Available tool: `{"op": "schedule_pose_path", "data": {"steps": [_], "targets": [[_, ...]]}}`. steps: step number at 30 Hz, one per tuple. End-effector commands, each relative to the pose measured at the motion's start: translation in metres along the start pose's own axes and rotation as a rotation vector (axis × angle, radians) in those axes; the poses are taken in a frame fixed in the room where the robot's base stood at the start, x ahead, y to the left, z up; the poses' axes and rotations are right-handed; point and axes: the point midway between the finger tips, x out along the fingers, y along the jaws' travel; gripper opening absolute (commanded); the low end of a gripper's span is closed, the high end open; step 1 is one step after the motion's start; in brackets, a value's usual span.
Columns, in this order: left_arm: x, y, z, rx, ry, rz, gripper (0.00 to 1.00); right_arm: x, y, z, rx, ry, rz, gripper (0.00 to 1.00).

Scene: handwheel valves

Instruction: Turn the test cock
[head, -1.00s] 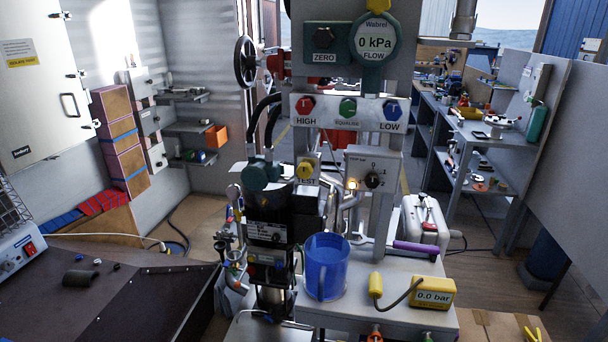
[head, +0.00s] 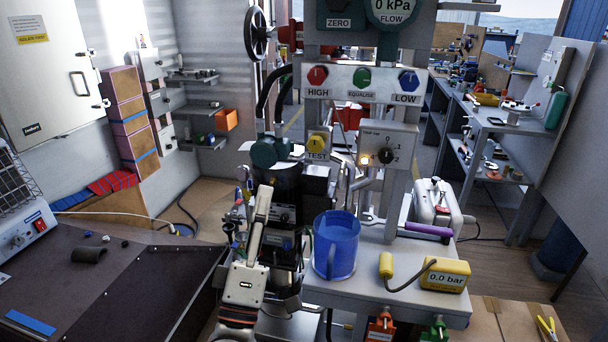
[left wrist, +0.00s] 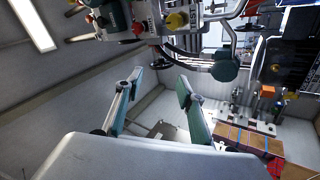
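The test cock is a yellow knob (head: 318,143) above the TEST label, on a small plate below the left end of the HIGH/EQUALISE/LOW panel (head: 363,84). My left gripper (head: 263,204) is in front of the dark pump unit, lower and to the left of the test cock, and apart from it. In the left wrist view its two teal-padded fingers (left wrist: 159,88) are spread, with nothing between them. A yellow knob (left wrist: 177,20) shows there near the top edge, beyond the fingers; I cannot tell surely that it is the test cock. My right gripper is in no view.
A blue jug (head: 335,246) and a yellow 0.0 bar meter (head: 445,275) stand on the bench right of my left arm. Black hoses (head: 267,100) run left of the test cock. A switch box (head: 387,147) is to its right. The dark table (head: 125,285) is mostly clear.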

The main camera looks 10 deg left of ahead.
Motion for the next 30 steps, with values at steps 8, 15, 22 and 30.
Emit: {"op": "schedule_pose_path", "data": {"steps": [8,15,22,30], "targets": [[0.064,0.019,-0.075,-0.89,0.418,-0.046,0.38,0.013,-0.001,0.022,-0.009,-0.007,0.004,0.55],[0.086,0.018,-0.007,-1.512,0.416,-0.36,0.38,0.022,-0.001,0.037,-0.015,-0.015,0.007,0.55],[0.079,0.038,0.053,-1.719,0.313,-0.601,0.38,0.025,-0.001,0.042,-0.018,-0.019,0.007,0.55],[0.086,0.034,0.063,-1.734,0.302,-0.629,0.38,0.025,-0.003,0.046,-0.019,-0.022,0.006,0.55]]}}
